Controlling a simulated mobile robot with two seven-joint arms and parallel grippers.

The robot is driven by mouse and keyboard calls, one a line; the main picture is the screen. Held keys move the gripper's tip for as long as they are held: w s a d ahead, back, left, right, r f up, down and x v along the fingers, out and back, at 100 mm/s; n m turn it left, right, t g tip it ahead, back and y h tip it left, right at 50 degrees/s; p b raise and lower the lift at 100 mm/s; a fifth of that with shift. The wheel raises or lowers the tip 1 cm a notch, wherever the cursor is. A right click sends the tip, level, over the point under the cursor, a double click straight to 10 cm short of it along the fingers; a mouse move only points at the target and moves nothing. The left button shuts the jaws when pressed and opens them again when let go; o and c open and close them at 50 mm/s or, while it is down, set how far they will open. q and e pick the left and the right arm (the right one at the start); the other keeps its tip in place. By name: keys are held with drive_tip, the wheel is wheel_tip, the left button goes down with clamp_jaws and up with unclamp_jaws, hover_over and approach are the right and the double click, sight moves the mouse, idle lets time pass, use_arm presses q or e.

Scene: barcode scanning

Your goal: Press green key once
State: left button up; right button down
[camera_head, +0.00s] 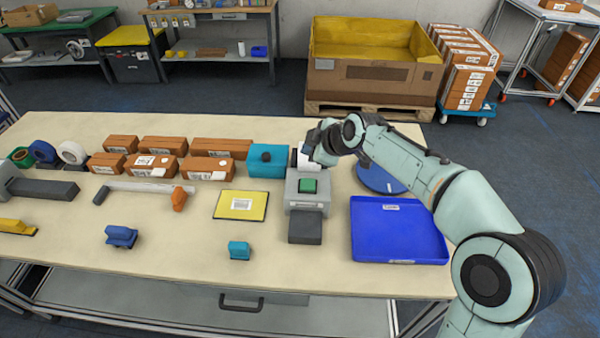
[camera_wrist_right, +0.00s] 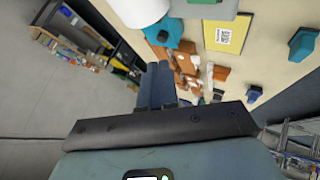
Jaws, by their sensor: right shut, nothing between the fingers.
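The green key (camera_head: 308,186) is a square button on top of a grey box-like device (camera_head: 306,200) near the table's middle. My right gripper (camera_head: 311,158) is just behind and above the green key, apart from it in the picture. The gap in height is hard to judge. In the right wrist view the two blue-grey fingers (camera_wrist_right: 155,85) are together with nothing between them. My left gripper is not in view.
A teal box (camera_head: 267,161) stands behind left of the device, and a yellow pad (camera_head: 240,205) lies to its left. A blue tray (camera_head: 398,255) is to its right. Brown cartons (camera_head: 221,145) line the back. The table's front middle is mostly clear.

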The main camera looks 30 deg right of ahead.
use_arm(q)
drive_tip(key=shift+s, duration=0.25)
use_arm(e)
drive_tip(key=shift+s, duration=0.3)
drive_tip(key=b, duration=0.5)
hover_over(310, 186)
wheel_tip(310, 186, down, 8)
drive_tip(key=shift+r, duration=0.1)
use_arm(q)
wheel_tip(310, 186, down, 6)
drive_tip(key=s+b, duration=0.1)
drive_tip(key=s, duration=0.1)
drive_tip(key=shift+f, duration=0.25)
use_arm(e)
drive_tip(key=shift+f, duration=0.45)
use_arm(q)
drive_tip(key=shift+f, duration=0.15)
use_arm(e)
drive_tip(key=shift+f, duration=0.15)
use_arm(q)
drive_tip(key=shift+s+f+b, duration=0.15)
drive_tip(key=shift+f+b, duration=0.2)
drive_tip(key=shift+b, duration=0.25)
use_arm(e)
drive_tip(key=shift+f, duration=0.3)
